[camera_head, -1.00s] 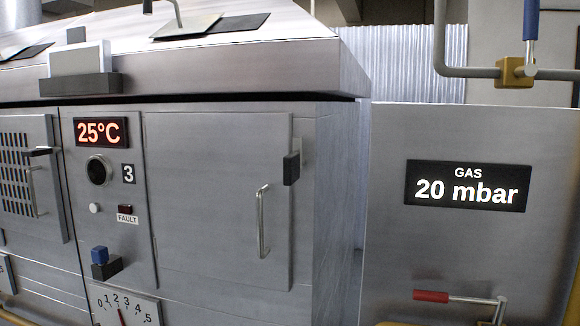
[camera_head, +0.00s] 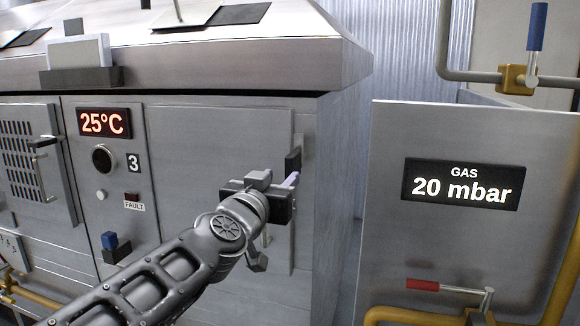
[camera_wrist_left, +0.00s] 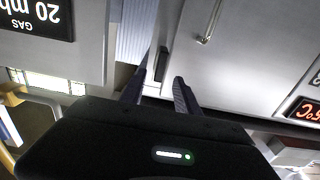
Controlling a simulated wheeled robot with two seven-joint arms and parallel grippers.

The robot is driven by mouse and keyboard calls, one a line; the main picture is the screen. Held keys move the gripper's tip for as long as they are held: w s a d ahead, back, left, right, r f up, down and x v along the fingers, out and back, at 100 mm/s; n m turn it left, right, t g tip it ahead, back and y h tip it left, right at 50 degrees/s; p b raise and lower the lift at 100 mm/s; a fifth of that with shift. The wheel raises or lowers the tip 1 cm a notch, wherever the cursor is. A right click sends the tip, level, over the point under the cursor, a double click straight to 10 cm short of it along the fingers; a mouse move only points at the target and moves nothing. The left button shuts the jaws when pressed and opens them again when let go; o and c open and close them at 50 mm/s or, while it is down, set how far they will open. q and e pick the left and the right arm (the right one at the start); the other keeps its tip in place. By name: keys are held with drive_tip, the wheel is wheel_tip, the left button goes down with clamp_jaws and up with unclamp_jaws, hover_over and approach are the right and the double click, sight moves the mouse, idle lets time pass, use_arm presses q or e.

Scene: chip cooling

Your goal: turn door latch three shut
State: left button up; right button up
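The latch of door three (camera_head: 293,160) is a dark upright block at the right edge of the plain steel door (camera_head: 205,150), beside the panel marked 3. It also shows in the left wrist view (camera_wrist_left: 161,63), just ahead of and between the fingertips. My left gripper (camera_head: 283,182) is in front of the door's right edge, just below the latch in the head view. Its two fingers are apart and empty in the left wrist view (camera_wrist_left: 157,84). Whether it touches the latch I cannot tell. The door handle (camera_wrist_left: 211,22) is partly hidden by my arm in the head view. My right gripper is not in view.
A gas panel (camera_head: 390,230) reading 20 mbar stands to the right, with a red-handled valve (camera_head: 423,285) below and a blue-handled valve (camera_head: 537,27) above. The display (camera_head: 103,122) reads 25°C. A vented door (camera_head: 30,150) is at the left.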

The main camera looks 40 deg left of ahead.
sight(288, 169)
use_arm(q)
drive_tip(key=shift+w+r, duration=0.1)
idle(0.3)
drive_tip(key=x, duration=0.7)
drive_tip(key=shift+w+a, duration=0.15)
drive_tip(key=shift+w, duration=0.15)
clamp_jaws()
idle(0.4)
